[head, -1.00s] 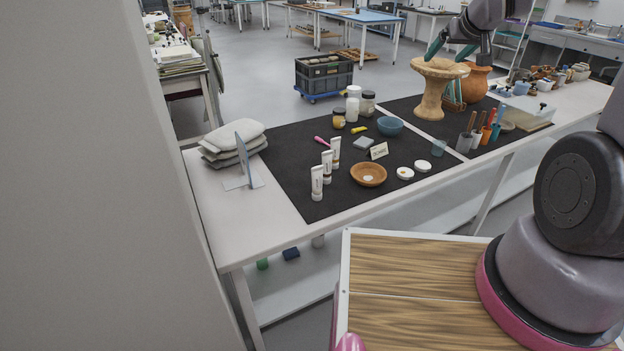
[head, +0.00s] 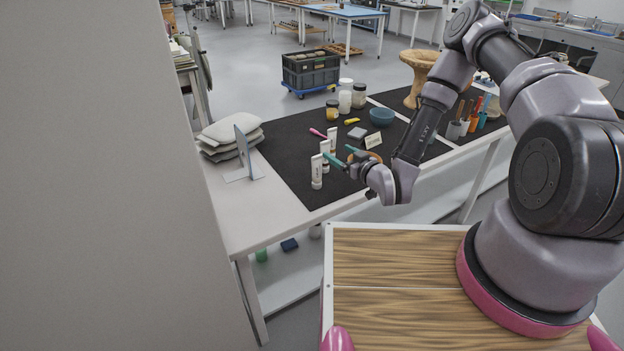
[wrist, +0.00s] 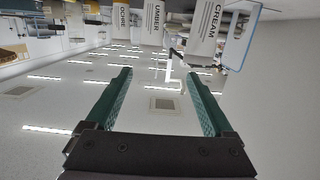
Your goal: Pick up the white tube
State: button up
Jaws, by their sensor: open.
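Three white tubes stand upright in a row on the black mat (head: 290,151): a front one (head: 317,172), a middle one (head: 325,157) and a back one (head: 332,141). My gripper (head: 338,156) is open and empty, level, just right of the tubes, its teal fingers pointing towards them. In the wrist view my gripper (wrist: 160,75) shows nothing between its fingers. The tubes hang into the top of that view: the largest, labelled CREAM (wrist: 205,30), at right, then a middle one (wrist: 153,22) and a smaller one (wrist: 122,14). No finger visibly touches a tube.
A card (head: 373,142), grey block (head: 357,133), pink tool (head: 317,132), blue bowl (head: 381,116) and jars (head: 345,101) stand behind. The wooden bowl (head: 378,159) is partly hidden by my gripper. A metal upright (head: 243,150) and grey bags (head: 231,136) stand left.

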aim_at(316, 157)
jog(key=s+a+f+t, duration=0.1)
jog(key=s+a+f, duration=0.15)
jog(key=s, duration=0.25)
jog(key=shift+y, duration=0.4)
jog(key=x, duration=1)
jog(key=shift+w+a, duration=0.15)
jog(key=shift+a, duration=0.15)
grip_shut()
